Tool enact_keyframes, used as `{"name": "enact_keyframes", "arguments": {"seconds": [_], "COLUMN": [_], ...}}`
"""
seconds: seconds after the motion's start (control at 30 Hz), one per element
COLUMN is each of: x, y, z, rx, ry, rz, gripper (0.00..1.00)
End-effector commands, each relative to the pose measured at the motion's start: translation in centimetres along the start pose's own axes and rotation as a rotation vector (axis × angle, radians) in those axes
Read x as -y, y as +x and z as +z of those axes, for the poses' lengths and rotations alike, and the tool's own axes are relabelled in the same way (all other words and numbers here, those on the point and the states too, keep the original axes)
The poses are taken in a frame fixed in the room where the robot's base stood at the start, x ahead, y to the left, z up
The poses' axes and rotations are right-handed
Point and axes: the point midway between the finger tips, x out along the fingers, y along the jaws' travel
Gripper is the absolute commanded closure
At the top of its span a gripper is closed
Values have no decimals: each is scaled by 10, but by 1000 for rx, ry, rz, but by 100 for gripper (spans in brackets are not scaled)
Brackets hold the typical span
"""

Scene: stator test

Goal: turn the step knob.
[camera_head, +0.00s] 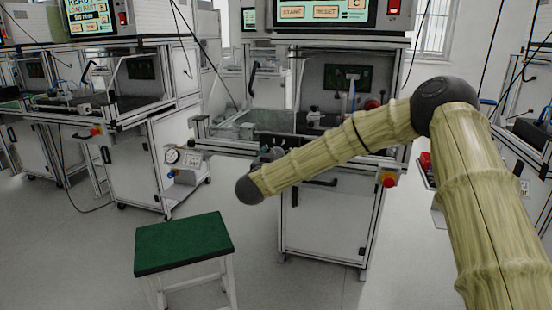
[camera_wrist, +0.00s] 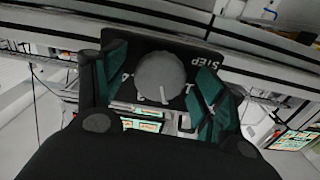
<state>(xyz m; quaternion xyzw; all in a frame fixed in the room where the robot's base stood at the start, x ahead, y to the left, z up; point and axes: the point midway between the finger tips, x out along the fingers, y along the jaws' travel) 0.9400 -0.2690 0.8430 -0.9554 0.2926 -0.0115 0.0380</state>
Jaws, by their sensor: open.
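The step knob (camera_wrist: 160,77) is a round light-grey knob in the wrist view, on a dark plate (camera_wrist: 190,48) lettered "STEP" with white marks around the knob. My gripper (camera_wrist: 161,68) is open. Its two dark-green fingers stand left and right of the knob, with visible space between them and the knob in the picture. I cannot tell how far the fingertips are from the plate in depth. In the head view my gripper is small and mostly hidden near the end of my arm, in front of the middle bench; I cannot make out the knob there.
The middle test bench (camera_head: 325,225) has a screen on top and a red button (camera_head: 389,181) on its front. A green-topped stool (camera_head: 183,242) stands in front to the left. Another bench (camera_head: 150,165) with a gauge (camera_head: 172,156) is at left. Grey floor lies open between them.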

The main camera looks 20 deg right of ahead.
Motion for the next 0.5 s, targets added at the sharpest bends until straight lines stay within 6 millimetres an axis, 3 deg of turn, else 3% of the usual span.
{"name": "enact_keyframes", "arguments": {"seconds": [0.1,0.37,0.5], "x": [0,0,0], "y": [0,0,0], "z": [0,0,0], "rx": [0,0,0], "ry": [0,0,-2], "rz": [0,0,0], "gripper": [29,75,75]}}
